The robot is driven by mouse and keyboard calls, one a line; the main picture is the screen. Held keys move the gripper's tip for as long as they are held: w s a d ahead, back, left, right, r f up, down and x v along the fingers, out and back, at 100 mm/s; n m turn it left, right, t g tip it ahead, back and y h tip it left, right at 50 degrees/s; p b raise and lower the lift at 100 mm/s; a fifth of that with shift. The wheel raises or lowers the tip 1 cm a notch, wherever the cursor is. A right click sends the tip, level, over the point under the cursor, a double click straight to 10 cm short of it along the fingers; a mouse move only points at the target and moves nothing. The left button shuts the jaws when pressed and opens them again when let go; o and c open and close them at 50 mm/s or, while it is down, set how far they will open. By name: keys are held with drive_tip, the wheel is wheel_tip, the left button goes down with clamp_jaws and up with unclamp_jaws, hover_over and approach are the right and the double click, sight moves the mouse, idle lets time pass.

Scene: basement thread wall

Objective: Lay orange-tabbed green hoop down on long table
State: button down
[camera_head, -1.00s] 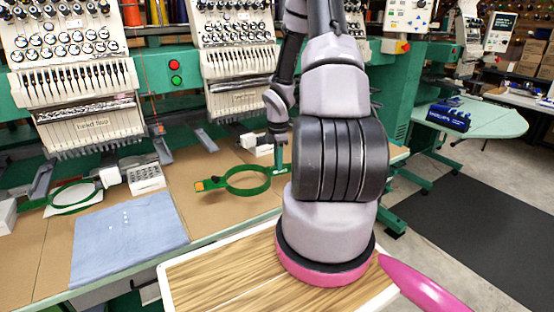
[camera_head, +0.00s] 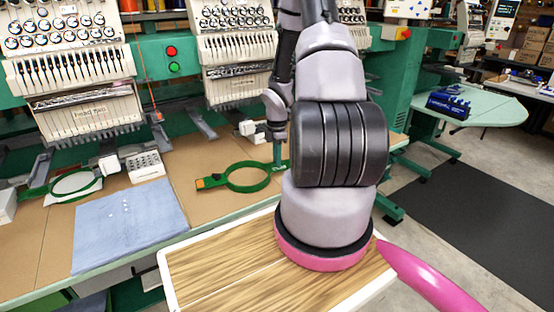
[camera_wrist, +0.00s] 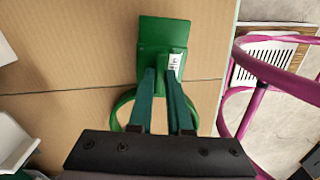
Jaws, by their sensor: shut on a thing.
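The green hoop (camera_head: 248,178) with an orange tab (camera_head: 211,181) at its left end is level over the brown top of the long table (camera_head: 218,207). My gripper (camera_head: 278,163) is shut on the bracket at the hoop's right end. In the wrist view my gripper (camera_wrist: 165,75) points at a green plate (camera_wrist: 163,36) with a white label, and the hoop's ring (camera_wrist: 124,102) shows behind the fingers. The orange tab is out of sight there. I cannot tell whether the hoop touches the table.
A folded blue cloth (camera_head: 128,225) lies left of the hoop. Another green hoop (camera_head: 62,187) with white fabric lies farther left, beside a white box (camera_head: 146,167). Embroidery machine heads (camera_head: 80,90) stand behind. Bare table surrounds the held hoop.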

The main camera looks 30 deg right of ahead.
drive_tip(key=shift+f, duration=0.1)
drive_tip(key=c, duration=0.8)
unclamp_jaws()
drive_tip(key=shift+o, duration=0.2)
drive_tip(key=s+a+r+m+t, duration=0.1)
drive_tip(key=a+r+m, duration=0.2)
drive_tip(key=r, duration=0.8)
drive_tip(key=s+a+r+m+t+h, duration=0.15)
drive_tip(key=r+m, duration=0.25)
drive_tip(key=r, duration=0.6)
drive_tip(key=s+a+r+m, duration=0.2)
drive_tip(key=a+r+m, duration=0.15)
drive_tip(key=r, duration=0.75)
drive_tip(key=s+a+r+m+t+y, duration=0.3)
drive_tip(key=s+a+r+m+t, duration=0.1)
drive_tip(key=s+a+r+m, duration=0.6)
drive_tip(key=s+a+r, duration=0.1)
drive_tip(key=s+r, duration=0.1)
drive_tip(key=s, duration=0.1)
drive_tip(key=shift+s+r+t, duration=0.15)
drive_tip(key=shift+r+t, duration=0.2)
